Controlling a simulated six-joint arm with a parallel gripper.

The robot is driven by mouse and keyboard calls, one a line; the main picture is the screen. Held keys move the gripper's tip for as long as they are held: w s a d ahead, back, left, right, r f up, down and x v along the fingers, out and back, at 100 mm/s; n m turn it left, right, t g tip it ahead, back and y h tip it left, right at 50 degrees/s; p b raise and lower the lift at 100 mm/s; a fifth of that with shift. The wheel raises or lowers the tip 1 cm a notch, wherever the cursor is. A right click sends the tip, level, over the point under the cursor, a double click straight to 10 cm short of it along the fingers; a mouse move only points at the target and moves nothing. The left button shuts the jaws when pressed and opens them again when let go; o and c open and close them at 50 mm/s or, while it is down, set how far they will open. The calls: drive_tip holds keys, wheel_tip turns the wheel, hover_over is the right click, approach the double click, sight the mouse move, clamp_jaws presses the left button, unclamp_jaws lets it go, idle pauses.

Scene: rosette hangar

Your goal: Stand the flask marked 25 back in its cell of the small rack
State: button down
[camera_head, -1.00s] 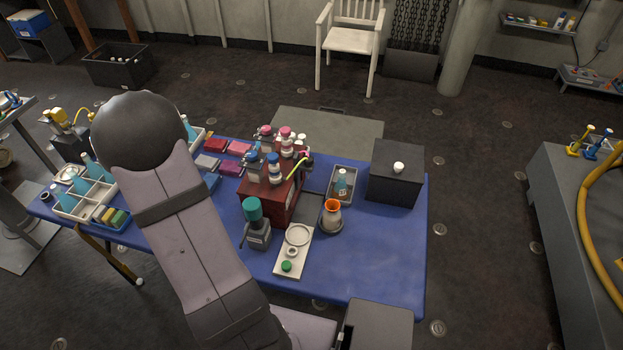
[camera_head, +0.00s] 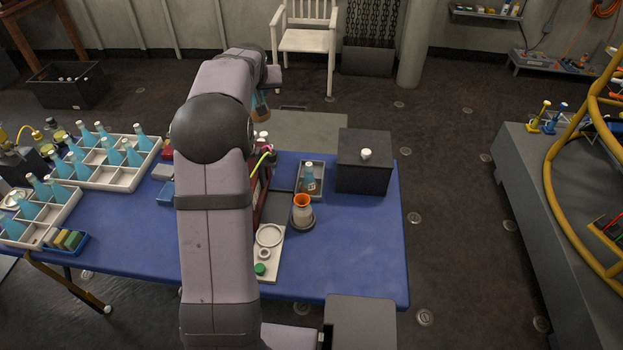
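A blue flask (camera_head: 308,178) with a pale label stands in a grey tray (camera_head: 322,170) on the blue table. Its number is too small to read. The smaller white rack (camera_head: 62,214) at the table's left end holds several blue flasks, with some cells empty. A larger white rack (camera_head: 120,184) behind it also holds several blue flasks and has empty cells. My arm reaches up and over the table's far side. My gripper (camera_head: 262,106) is mostly hidden behind my arm; a small orange and blue patch shows there, and its fingers cannot be made out.
A black box (camera_head: 364,165) with a white knob stands to the right. A white plate with a green cap (camera_head: 260,269) lies nearer. A blue sponge tray (camera_head: 66,242) adjoins the small rack. The table's front right is clear.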

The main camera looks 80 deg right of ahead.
drive_tip(key=s+d+f+b, duration=0.3)
drive_tip(key=s+f+b, duration=0.15)
drive_tip(key=f, duration=0.25)
drive_tip(key=s+d+f+m+b, duration=0.1)
drive_tip(key=s+d+f+b, duration=0.2)
drive_tip(key=s+f, duration=0.3)
drive_tip(key=s+d+f+b, duration=0.3)
drive_tip(key=s+f+b, duration=0.1)
drive_tip(key=f, duration=0.3)
drive_tip(key=shift+g, duration=0.3)
drive_tip(key=shift+w+a+f+p, duration=0.1)
drive_tip(key=shift+f+p, duration=0.15)
drive_tip(key=shift+f, duration=2.35)
drive_tip(key=shift+w+a+f+p, duration=0.1)
drive_tip(key=shift+f+p, duration=0.15)
drive_tip(key=shift+f, duration=2.3)
drive_tip(key=shift+f, duration=0.1)
drive_tip(key=c, duration=1.6)
unclamp_jaws()
drive_tip(key=shift+c, duration=0.2)
drive_tip(key=shift+o, duration=1.2)
drive_tip(key=shift+a, duration=0.1)
drive_tip(key=b+v, duration=0.3)
drive_tip(key=v, duration=0.8)
drive_tip(key=shift+a+r, duration=0.25)
drive_tip(key=shift+a, duration=0.05)
drive_tip(key=shift+r, duration=0.1)
